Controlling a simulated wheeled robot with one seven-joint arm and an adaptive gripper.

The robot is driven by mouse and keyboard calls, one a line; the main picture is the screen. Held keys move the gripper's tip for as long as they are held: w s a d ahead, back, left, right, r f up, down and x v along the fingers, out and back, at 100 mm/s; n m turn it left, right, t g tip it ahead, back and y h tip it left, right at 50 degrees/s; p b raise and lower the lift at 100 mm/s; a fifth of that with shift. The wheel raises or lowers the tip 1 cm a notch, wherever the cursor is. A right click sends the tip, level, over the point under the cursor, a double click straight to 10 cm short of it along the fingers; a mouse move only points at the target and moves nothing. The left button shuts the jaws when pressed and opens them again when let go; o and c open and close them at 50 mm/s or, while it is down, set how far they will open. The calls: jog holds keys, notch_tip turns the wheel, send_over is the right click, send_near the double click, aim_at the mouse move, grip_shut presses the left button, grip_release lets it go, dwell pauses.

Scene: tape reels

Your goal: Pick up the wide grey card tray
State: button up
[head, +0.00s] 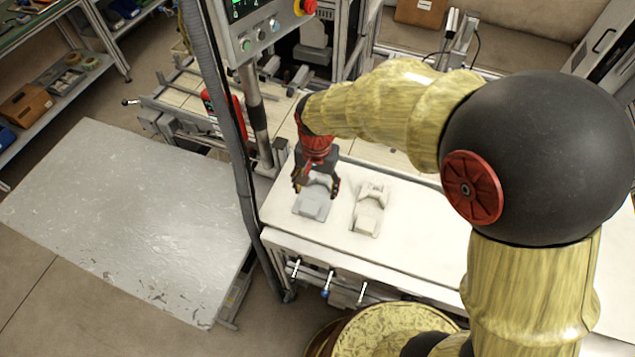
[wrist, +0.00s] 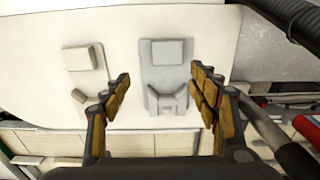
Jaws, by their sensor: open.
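The wide grey card tray (head: 311,207) lies on the white table in the head view, beneath my gripper (head: 316,186). In the wrist view the grey tray (wrist: 168,76) lies flat between the two spread fingers of my gripper (wrist: 160,76), its raised blocks facing me. My gripper is open and empty, pointing down. The fingers appear to be above the tray, but the exact gap is hard to tell. In the head view the gripper hides the tray's far part.
A second, cream-coloured tray (head: 368,222) lies close to the right of the grey one; it shows at left in the wrist view (wrist: 86,60). A control panel (head: 255,32) on a post and a dark cable stand left. The white table (head: 420,235) is clear further right.

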aim_at(311, 204)
jog(key=shift+s+a+f, duration=0.1)
jog(key=shift+a+f, duration=0.45)
jog(key=shift+f, duration=0.05)
jog(key=f, duration=0.7)
jog(key=shift+a+f+b, duration=0.25)
jog(key=shift+f+b, duration=0.05)
jog(key=shift+b, duration=0.05)
jog(key=shift+c, duration=0.7)
jog(key=c, duration=1.3)
